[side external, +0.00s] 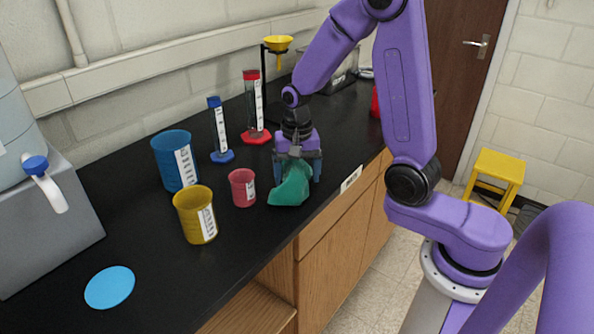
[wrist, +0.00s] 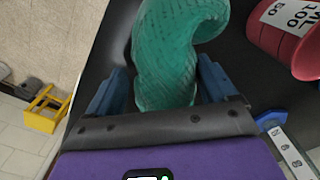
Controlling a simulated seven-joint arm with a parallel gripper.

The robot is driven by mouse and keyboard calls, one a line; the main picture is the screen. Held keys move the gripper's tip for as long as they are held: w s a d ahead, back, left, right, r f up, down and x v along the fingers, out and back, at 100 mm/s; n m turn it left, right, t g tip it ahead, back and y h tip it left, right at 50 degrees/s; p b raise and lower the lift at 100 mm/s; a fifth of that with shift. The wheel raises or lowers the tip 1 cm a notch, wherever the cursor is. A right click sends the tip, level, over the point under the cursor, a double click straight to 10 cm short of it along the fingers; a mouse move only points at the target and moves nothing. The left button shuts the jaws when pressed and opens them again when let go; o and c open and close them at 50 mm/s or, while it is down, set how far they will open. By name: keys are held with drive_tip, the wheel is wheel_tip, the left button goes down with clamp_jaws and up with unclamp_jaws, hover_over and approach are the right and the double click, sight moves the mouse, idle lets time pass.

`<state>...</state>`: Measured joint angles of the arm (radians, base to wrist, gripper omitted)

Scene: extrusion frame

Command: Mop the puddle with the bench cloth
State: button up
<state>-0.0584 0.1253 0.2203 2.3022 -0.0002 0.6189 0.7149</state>
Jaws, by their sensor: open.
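The bench cloth (side external: 290,188) is a crumpled green heap on the black bench near its front edge. It also shows in the wrist view (wrist: 170,60), with a ribbed weave. My gripper (side external: 299,172) is low over the cloth and open. In the wrist view its two blue fingers (wrist: 165,88) stand either side of the near end of the cloth, with a small gap visible on each side. The puddle (side external: 109,287) is a flat light-blue oval at the bench's near left end, well away from the cloth.
A pink beaker (side external: 242,188) stands close left of the cloth. A yellow beaker (side external: 195,215) and a blue beaker (side external: 174,160) stand between it and the puddle's side. Blue (side external: 221,132) and red (side external: 254,108) cylinders stand behind. Bare bench surrounds the puddle.

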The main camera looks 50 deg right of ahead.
drive_tip(key=shift+f, duration=0.85)
drive_tip(key=shift+c, duration=0.3)
clamp_jaws()
drive_tip(key=shift+r, duration=0.1)
